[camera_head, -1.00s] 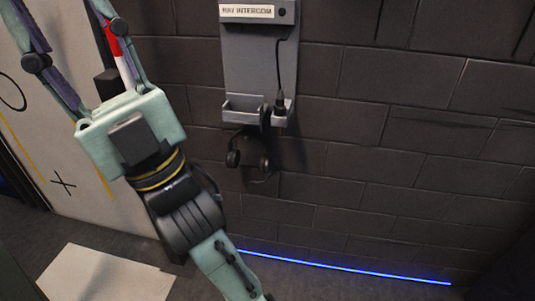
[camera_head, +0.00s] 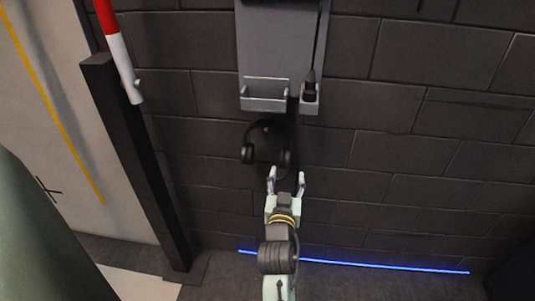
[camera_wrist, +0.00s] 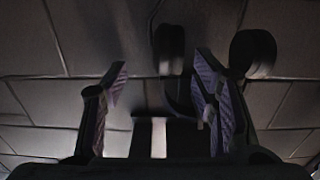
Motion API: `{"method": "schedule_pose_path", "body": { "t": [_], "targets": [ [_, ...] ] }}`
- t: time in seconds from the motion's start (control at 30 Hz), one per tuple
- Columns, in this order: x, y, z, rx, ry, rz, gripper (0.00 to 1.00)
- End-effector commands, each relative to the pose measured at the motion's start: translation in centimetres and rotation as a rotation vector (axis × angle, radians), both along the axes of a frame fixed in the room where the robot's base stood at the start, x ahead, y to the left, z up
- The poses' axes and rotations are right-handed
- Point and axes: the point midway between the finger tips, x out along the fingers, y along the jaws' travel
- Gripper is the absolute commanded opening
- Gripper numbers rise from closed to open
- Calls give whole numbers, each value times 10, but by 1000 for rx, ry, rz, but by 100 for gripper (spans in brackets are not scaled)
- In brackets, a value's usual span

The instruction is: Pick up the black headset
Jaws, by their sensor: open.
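The black headset (camera_head: 248,152) hangs against the dark block wall, just below the grey intercom panel (camera_head: 264,104). Its two ear cups and headband show in the head view. My gripper (camera_head: 286,178) is open and empty, at or just below the headset's right ear cup in that view. In the wrist view my open gripper (camera_wrist: 160,88) has its two fingers spread. The headset's ear cups (camera_wrist: 254,52) show beyond them, one between the fingers and one right of the right finger. Contact cannot be told.
A black plug and cord (camera_head: 311,90) sit in the panel's right holder, above the headset. A dark post (camera_head: 133,160) with a red and white pole (camera_head: 118,50) stands to the left. A blue light strip (camera_head: 360,264) runs along the wall's foot. The wall at right is clear.

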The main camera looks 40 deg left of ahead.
Motion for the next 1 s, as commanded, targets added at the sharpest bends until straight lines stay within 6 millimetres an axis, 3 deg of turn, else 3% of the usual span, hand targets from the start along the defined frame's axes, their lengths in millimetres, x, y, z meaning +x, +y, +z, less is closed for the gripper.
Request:
{"method": "schedule_pose_path", "body": {
  "t": [0.13, 0.37, 0.63, 1.0],
  "targets": [
    [21, 14, 4, 2, -2, 2, 53],
    [36, 25, 5, 4, -3, 3, 53],
    [66, 49, 9, 4, -3, 3, 53],
    [73, 53, 6, 4, -3, 4, 51]
  ]
}}
